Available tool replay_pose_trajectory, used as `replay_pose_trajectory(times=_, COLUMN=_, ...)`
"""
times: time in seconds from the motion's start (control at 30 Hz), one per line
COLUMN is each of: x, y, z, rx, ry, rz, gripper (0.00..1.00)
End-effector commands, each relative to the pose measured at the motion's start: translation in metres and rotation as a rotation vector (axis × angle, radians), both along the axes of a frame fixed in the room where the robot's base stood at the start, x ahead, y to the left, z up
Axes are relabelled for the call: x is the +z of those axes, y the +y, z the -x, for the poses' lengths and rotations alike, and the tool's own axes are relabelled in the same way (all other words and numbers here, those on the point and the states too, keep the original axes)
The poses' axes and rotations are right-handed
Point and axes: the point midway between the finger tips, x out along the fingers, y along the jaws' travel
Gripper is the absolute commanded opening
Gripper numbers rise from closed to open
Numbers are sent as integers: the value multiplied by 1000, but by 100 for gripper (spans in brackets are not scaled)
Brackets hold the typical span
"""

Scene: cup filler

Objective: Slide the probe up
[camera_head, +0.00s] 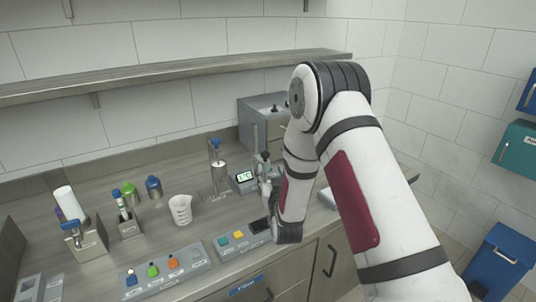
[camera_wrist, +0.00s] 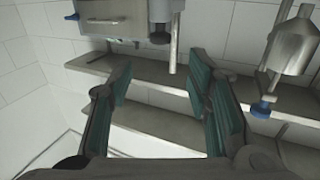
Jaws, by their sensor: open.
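What seems to be the probe is a slim, dark-topped upright piece (camera_head: 265,157) beside a small meter with a lit display (camera_head: 243,177); I cannot be sure of it. In the wrist view, which looks upside down, a thin metal rod (camera_wrist: 174,42) stands beyond the fingers, near the top middle; I cannot tell if it belongs to the probe. My gripper (camera_wrist: 164,78) is open, with two green-padded fingers apart and nothing between them. In the head view my gripper is near the meter, mostly hidden by my arm.
A grey machine (camera_head: 262,113) stands behind my arm. A stand with a metal cylinder and blue top (camera_head: 218,165) is to the left. A white beaker (camera_head: 181,209), button panels (camera_head: 165,272) and bottles share the counter. A long shelf (camera_head: 170,72) runs above.

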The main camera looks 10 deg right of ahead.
Motion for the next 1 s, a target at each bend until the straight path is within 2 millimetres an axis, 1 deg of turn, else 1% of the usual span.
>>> replay_pose_trajectory(times=0.4, x=0, y=-7, z=-79, rx=-1, ry=-2, rz=-1, gripper=45)
replay_pose_trajectory(times=0.6, x=0, y=-9, z=-110, rx=0, ry=-1, rz=0, gripper=45)
replay_pose_trajectory(times=0.7, x=0, y=-9, z=-119, rx=0, ry=0, rz=-1, gripper=45)
replay_pose_trajectory(times=0.8, x=0, y=-10, z=-124, rx=0, ry=2, rz=-1, gripper=45)
replay_pose_trajectory(times=1.0, x=0, y=-10, z=-126, rx=0, ry=1, rz=0, gripper=45)
